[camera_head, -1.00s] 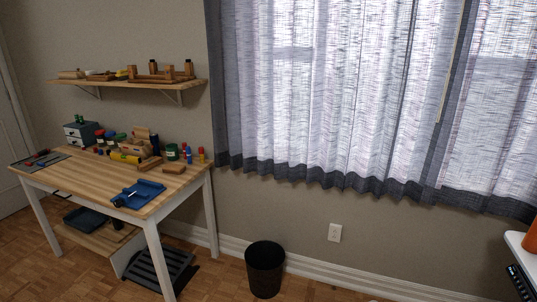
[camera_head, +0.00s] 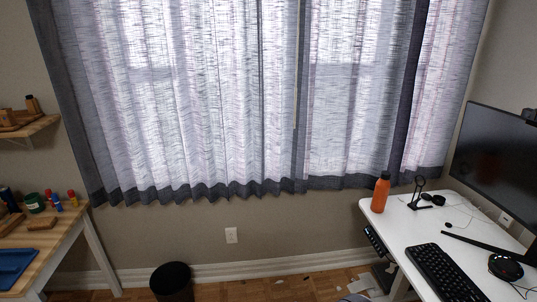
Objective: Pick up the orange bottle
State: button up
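The orange bottle (camera_head: 380,193) stands upright near the far left corner of the white standing desk (camera_head: 399,227), at the right of the view. My gripper is not in view.
On the desk are a black headphone stand (camera_head: 417,193), a keyboard (camera_head: 443,274), a monitor (camera_head: 497,165) and a round black device (camera_head: 505,267). A wooden workbench (camera_head: 50,240) is at the left. A black bin (camera_head: 172,281) stands on the floor between. Curtains hang behind.

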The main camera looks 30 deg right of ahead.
aim_at(383, 186)
jog(key=l+z, duration=0.2)
jog(key=z, duration=1.5)
jog(key=i+u, duration=0.25)
jog(key=i, duration=0.2)
jog(key=i+l+u, duration=0.1)
jog(key=i+u, duration=0.15)
jog(key=i, duration=0.2)
jog(key=i+l+u, duration=0.2)
jog(key=i, duration=0.25)
jog(key=i+l+u, duration=0.25)
jog(key=i, duration=0.15)
